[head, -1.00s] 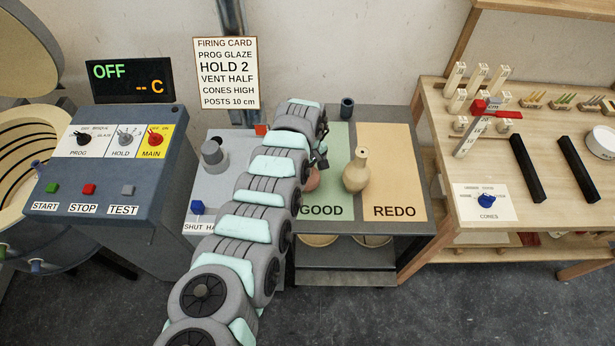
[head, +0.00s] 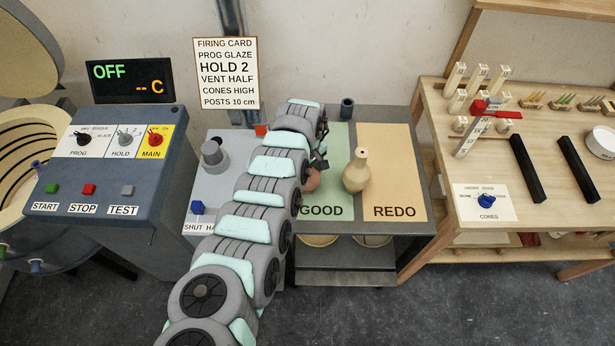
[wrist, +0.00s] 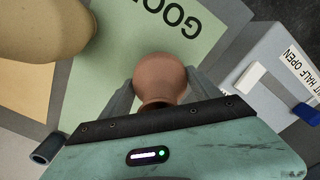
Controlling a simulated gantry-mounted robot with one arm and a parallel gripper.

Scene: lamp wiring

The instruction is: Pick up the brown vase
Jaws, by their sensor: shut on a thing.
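The brown vase (wrist: 162,80) is small, round and reddish brown. In the wrist view it sits between the two grey fingers of my gripper (wrist: 163,92), which is shut on it. In the head view only a sliver of the brown vase (head: 313,180) shows beside my arm, over the green GOOD mat (head: 338,138). My gripper (head: 319,162) is mostly hidden behind the arm there. I cannot tell whether the vase touches the mat.
A taller tan vase (head: 357,173) with a narrow neck stands close by on the right, near the border with the REDO mat (head: 398,165). A small dark cylinder (head: 347,108) stands behind. A grey box with a blue knob (head: 197,207) is on the left.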

